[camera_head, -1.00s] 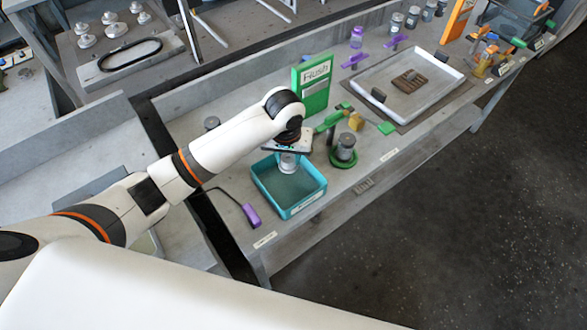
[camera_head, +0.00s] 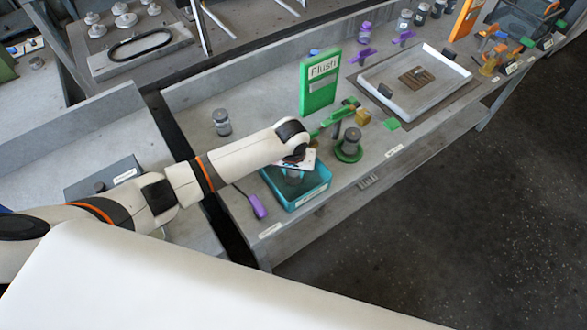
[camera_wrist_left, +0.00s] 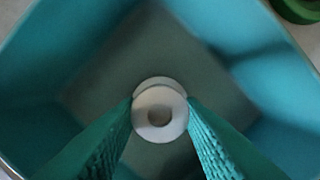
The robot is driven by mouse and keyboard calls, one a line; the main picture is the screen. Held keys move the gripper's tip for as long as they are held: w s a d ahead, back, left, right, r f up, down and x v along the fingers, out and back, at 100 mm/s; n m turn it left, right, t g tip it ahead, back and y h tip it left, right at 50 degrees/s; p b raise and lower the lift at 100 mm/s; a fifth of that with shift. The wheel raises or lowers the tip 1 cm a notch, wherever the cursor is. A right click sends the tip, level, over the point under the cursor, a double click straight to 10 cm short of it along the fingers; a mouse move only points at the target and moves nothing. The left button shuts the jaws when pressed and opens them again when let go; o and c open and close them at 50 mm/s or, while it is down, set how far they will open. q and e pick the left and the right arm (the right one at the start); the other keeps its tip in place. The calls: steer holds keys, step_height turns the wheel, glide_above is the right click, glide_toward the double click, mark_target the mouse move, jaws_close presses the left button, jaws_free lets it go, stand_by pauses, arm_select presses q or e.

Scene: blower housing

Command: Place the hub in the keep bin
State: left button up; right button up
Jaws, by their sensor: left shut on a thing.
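A teal open-topped bin (camera_head: 311,194) stands at the front of the bench, with a label too small to read. My left gripper (camera_head: 293,174) points down into its mouth, partly hidden by my wrist. In the left wrist view, the two green ribbed fingers (camera_wrist_left: 160,122) are shut on the hub (camera_wrist_left: 160,132), a small white round piece with a central hole. The hub is over the grey-teal bin floor, inside the walls as seen from above. I cannot tell whether it touches the floor. My right gripper is not in view.
A green "Flush" sign (camera_head: 320,84) stands behind the bin. A green stand with a grey cylinder (camera_head: 351,142) is close to its right. A purple-handled tool (camera_head: 257,205) lies left of it. A white tray (camera_head: 437,62) is farther right. A grey jar (camera_head: 221,122) stands behind my arm.

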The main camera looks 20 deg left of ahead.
mark_target(293, 183)
arm_select(q)
steer(key=o, duration=0.7)
steer(key=shift+f, duration=0.15)
steer(key=o, duration=0.4)
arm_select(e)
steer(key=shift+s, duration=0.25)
arm_select(q)
steer(key=r, duration=0.4)
steer(key=s+r, duration=0.1)
steer(key=r, duration=0.7)
steer(key=shift+s+d+r+b, duration=0.15)
steer(key=shift+s+b, duration=0.15)
steer(key=shift+s, duration=0.05)
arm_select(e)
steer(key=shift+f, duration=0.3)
